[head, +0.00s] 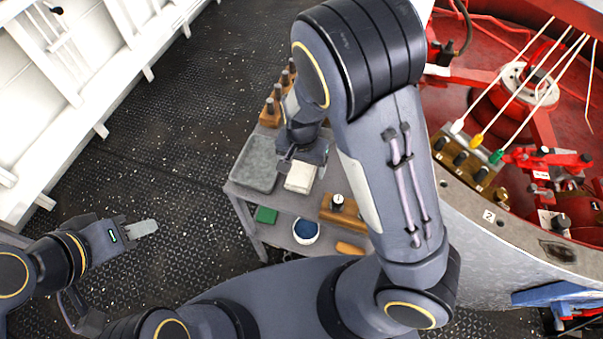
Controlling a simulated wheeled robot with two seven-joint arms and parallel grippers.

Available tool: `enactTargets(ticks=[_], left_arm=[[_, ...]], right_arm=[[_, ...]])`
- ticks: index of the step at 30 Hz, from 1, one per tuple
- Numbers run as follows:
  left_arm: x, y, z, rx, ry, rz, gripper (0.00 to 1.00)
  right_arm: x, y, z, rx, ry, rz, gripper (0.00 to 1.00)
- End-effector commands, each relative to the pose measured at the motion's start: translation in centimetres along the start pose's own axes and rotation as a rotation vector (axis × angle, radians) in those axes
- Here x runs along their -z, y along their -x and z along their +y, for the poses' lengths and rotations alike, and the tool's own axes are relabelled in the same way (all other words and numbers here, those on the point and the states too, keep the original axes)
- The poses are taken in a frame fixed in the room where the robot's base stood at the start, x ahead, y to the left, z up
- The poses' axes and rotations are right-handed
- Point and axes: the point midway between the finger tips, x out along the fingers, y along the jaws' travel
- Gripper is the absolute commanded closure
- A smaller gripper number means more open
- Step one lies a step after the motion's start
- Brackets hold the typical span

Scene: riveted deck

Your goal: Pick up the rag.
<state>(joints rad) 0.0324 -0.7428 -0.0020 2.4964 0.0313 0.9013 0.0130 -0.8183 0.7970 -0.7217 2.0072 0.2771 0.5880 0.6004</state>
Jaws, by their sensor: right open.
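A cream folded cloth, which looks like the rag (300,178), lies on the top of a grey cart, right of a grey tray. My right gripper (303,157) is open just above and behind the rag in the head view, and hides its far edge. I cannot tell whether the fingers touch it. My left gripper (143,228) is out over the floor at the left, well away from the cart. Its fingers are seen edge-on, so their opening is not clear.
The cart carries a grey tray (254,164) and a wooden block with dark pegs (271,113). Its lower shelf (275,232) holds a green block (266,215), a blue-filled bowl (306,231) and wooden items. Red machinery (480,85) stands right. The deck at left is clear.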

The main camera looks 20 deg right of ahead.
Motion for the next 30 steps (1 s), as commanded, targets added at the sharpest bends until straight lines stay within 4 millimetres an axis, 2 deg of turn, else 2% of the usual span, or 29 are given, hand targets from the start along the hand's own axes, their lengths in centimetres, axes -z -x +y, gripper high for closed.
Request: enactTargets(ticks=[3,6,14,17,25,30], left_arm=[[0.0,0.1,0.0,0.000,0.000,0.000,0.64],[0.0,0.1,0.0,0.000,0.000,0.000,0.64],[0.0,0.1,0.0,0.000,0.000,0.000,0.64],[0.0,0.1,0.0,0.000,0.000,0.000,0.64],[0.0,0.1,0.0,0.000,0.000,0.000,0.64],[0.0,0.1,0.0,0.000,0.000,0.000,0.64]], right_arm=[[-0.1,-2.0,0.1,-0.004,-0.001,-0.003,0.18],[-0.1,-2.9,0.0,-0.002,0.000,-0.002,0.18],[-0.1,-3.2,0.0,0.000,0.001,-0.001,0.18],[-0.1,-3.2,0.0,0.000,0.001,-0.001,0.29],[-0.1,-3.1,0.0,0.000,0.001,-0.001,0.64],[-0.1,-3.1,0.0,0.000,0.001,-0.001,0.66]])
